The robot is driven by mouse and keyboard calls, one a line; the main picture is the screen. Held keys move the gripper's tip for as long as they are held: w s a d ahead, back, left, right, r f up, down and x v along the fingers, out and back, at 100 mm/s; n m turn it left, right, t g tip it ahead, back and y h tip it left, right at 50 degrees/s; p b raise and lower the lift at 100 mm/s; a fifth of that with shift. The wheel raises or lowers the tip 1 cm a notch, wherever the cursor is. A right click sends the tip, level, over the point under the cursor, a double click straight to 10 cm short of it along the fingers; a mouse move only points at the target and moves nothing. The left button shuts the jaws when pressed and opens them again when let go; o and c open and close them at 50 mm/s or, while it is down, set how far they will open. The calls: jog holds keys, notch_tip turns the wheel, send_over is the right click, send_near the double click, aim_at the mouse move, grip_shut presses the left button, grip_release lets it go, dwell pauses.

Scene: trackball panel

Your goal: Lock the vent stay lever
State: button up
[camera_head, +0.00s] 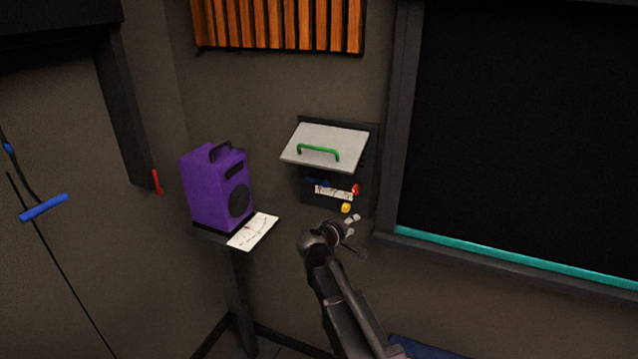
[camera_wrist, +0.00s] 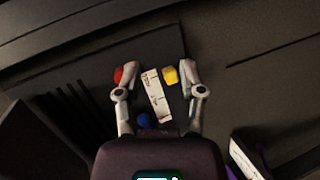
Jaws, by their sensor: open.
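In the head view, a wall box (camera_head: 314,196) has a pale flap (camera_head: 325,144) with a green handle (camera_head: 319,152), tilted open upward. Inside are a red part (camera_head: 355,189), a yellow knob (camera_head: 346,208), a blue part (camera_head: 318,182) and a white label strip (camera_head: 334,193). I cannot tell which part is the vent stay lever. My gripper (camera_head: 351,224) is just below and in front of the box, open and empty. In the wrist view, its open fingers (camera_wrist: 155,86) frame the label (camera_wrist: 154,92) and yellow knob (camera_wrist: 170,76); the red part (camera_wrist: 122,75) is beside the left finger.
A purple speaker (camera_head: 217,188) and a paper sheet (camera_head: 253,231) are on a small shelf left of the box. A dark window with a teal sill strip (camera_head: 510,261) is on the right. A red lever (camera_head: 156,181) and a blue handle (camera_head: 44,208) are farther left.

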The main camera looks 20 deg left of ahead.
aim_at(317, 181)
jog(key=s+a+r+n+t+y, duration=0.1)
jog(key=a+r+n+t, duration=0.1)
jog(key=a, duration=0.5)
jog(key=s+a+r+n+t+y, duration=0.1)
jog(key=a+r+n+y, duration=0.1)
jog(key=a, duration=0.6)
jog(key=shift+s+r+n+t, duration=0.15)
jog(key=shift+r+n+t, duration=0.25)
jog(key=shift+r, duration=0.2)
jog(key=w+d, duration=0.1)
jog(key=w, duration=1.2)
jog(key=shift+w+f, duration=0.2)
jog(key=shift+w, duration=0.15)
jog(key=shift+d, duration=0.1)
grip_shut()
